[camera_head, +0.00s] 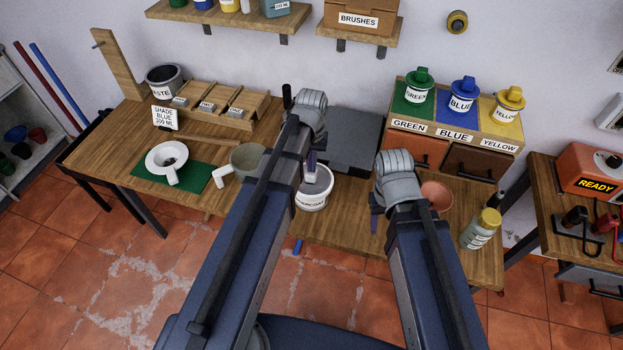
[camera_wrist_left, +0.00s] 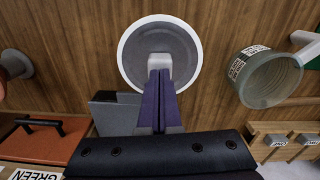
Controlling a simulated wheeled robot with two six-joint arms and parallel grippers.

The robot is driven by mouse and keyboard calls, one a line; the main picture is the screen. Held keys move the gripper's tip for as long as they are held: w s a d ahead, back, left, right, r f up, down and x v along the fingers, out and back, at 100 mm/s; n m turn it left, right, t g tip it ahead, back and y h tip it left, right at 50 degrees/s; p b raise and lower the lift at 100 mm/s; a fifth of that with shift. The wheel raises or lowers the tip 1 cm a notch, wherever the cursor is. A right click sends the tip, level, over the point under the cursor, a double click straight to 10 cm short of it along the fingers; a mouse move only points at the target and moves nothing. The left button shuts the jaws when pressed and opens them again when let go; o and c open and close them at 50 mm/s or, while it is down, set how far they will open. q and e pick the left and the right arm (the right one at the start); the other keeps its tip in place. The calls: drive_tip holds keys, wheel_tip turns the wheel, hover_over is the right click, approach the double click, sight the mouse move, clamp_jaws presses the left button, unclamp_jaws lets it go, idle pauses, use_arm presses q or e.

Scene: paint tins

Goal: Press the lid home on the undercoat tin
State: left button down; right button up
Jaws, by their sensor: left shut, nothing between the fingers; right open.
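The undercoat tin (camera_head: 311,203) is white and labelled, upright on the bench near its front edge. Its round grey top (camera_head: 325,180), which looks like the lid, sits inside the white rim. From above, the left wrist view shows the tin's grey top (camera_wrist_left: 184,45) within the rim. My left gripper (camera_head: 311,170) is shut and points down over the middle of this top; its fingers (camera_wrist_left: 158,75) end at a pale block near the centre. I cannot tell whether they touch, or how deep the lid sits. My right gripper (camera_head: 374,215) is open, apart from the tin, partly hidden by its wrist.
A grey-green jug (camera_head: 247,158) stands left of the tin, with a white handled vessel (camera_head: 160,158) on a green mat (camera_head: 190,181). A grey box (camera_head: 350,135) is behind. A copper bowl (camera_head: 438,194) and yellow-capped bottle (camera_head: 477,232) stand right.

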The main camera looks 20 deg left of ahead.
use_arm(q)
drive_tip(key=shift+f+b, duration=0.5)
drive_tip(key=shift+r, duration=0.1)
idle(0.5)
wheel_tip(320, 180, up, 6)
drive_tip(key=p, duration=0.6)
drive_tip(key=s+d+f+m+b, duration=0.2)
drive_tip(key=s+d, duration=0.3)
drive_tip(key=s, duration=0.2)
drive_tip(key=s+d+f+m+y+b, duration=0.1)
drive_tip(key=s+d+f+m+b, duration=0.1)
drive_tip(key=s+d, duration=0.3)
drive_tip(key=shift+s+d+m, duration=0.25)
drive_tip(key=shift+s+m, duration=0.25)
drive_tip(key=shift+s, duration=0.7)
drive_tip(key=shift+f, duration=0.1)
